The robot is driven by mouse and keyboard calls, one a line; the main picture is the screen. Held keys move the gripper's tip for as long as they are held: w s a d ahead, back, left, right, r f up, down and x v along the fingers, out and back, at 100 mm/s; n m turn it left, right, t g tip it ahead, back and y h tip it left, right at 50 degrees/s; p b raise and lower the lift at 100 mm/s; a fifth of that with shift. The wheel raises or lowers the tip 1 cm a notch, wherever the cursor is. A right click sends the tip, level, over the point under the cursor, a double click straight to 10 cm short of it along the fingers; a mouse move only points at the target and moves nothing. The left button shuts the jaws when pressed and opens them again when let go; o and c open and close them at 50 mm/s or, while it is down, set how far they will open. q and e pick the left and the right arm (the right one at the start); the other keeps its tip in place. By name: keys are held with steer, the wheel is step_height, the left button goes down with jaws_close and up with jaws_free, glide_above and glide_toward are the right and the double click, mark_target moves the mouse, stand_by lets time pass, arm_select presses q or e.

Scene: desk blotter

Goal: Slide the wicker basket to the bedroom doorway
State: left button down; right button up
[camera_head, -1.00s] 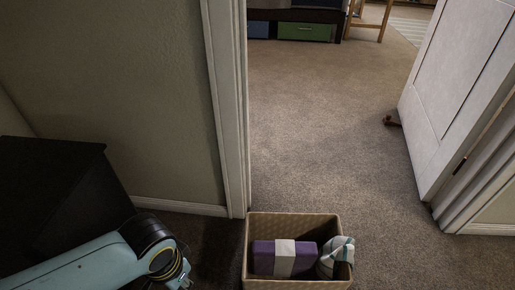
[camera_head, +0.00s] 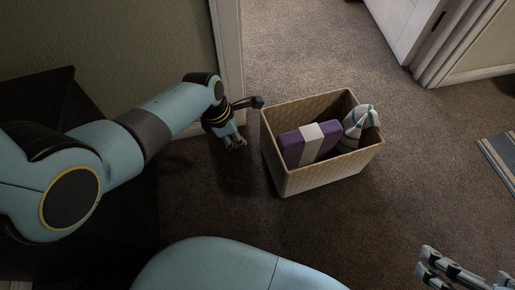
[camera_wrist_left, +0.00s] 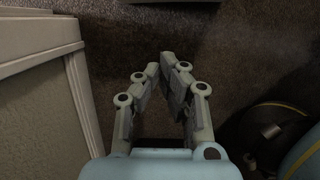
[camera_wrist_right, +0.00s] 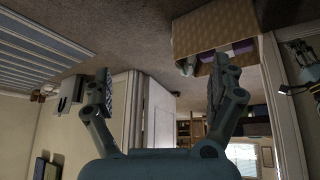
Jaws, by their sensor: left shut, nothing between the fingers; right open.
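The wicker basket (camera_head: 333,172) is tan and rectangular and stands upright on the carpet, right of the door jamb (camera_head: 229,62). It holds a purple block with a pale band (camera_head: 310,144) and a striped cloth (camera_head: 359,124). The doorway opening (camera_head: 300,50) lies just beyond it. My left gripper (camera_head: 237,143) is shut and empty, low and left of the basket, apart from it. In the left wrist view its fingers (camera_wrist_left: 165,62) meet above carpet. My right gripper (camera_head: 452,272) is open at the lower right, away from the basket, which also shows in the right wrist view (camera_wrist_right: 197,38).
A black cabinet (camera_head: 40,105) stands at the left, under my left arm. A white door (camera_head: 405,25) stands open at the upper right. A striped rug (camera_head: 497,160) lies at the right edge. Carpet (camera_head: 330,235) in front of the basket is clear.

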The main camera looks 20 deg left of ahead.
steer(key=w+a+r+n+t+y+b, duration=0.2)
steer(key=w+r+t+b, duration=0.5)
steer(key=w+r+t, duration=0.4)
arm_select(q)
steer(key=w+d+f+b, duration=0.1)
steer(key=w+d+f, duration=0.2)
steer(key=d+f, duration=0.2)
steer(key=shift+a+b+x, duration=0.3)
steer(key=shift+a+x, duration=0.05)
steer(key=shift+x, duration=1.3)
arm_select(e)
step_height(320, 180, up, 12)
steer(key=s+a+n+t+y, duration=0.1)
steer(key=n+t+y, duration=0.1)
steer(key=t, duration=0.5)
steer(key=shift+s+a+f+y, duration=0.15)
steer(key=shift+s+a+y, duration=0.15)
steer(key=shift+y, duration=0.5)
